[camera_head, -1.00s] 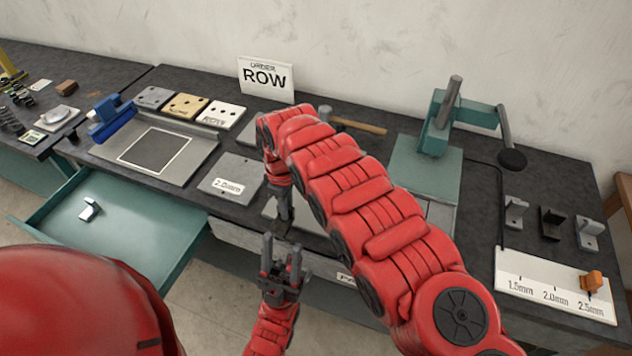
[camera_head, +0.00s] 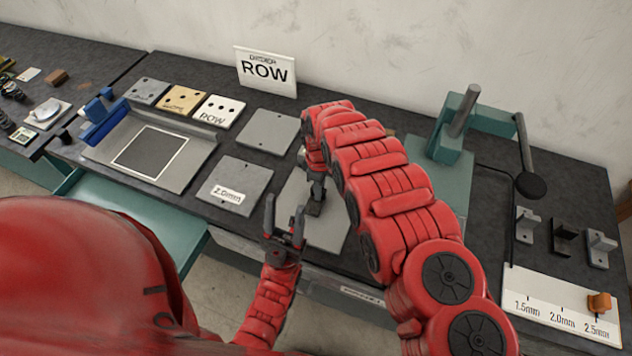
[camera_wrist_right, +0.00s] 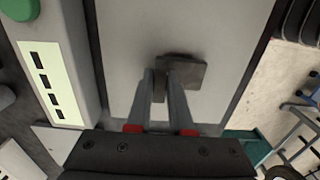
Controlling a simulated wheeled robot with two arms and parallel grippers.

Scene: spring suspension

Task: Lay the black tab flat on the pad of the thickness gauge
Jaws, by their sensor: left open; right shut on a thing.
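The black tab (camera_wrist_right: 187,72) is shut in my right gripper (camera_wrist_right: 161,80), its dark broad face showing in the right wrist view. The gripper holds it over a plain grey plate (camera_wrist_right: 215,35), seemingly the pad of the thickness gauge. I cannot tell whether the tab touches the plate. A housing with a pale readout of dark bars (camera_wrist_right: 48,85) stands beside the plate. In the head view my right gripper (camera_head: 315,203) is over the same plate (camera_head: 327,232); my right arm hides the housing. My left gripper (camera_head: 285,212) is open and empty, just left of the plate.
A grey plate marked 2.0mm (camera_head: 236,185) lies left of the gauge. A teal press (camera_head: 440,170) stands to the right, with small brackets (camera_head: 564,237) and a thickness scale board (camera_head: 560,312) beyond it. An open teal drawer (camera_head: 185,235) juts out at front left.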

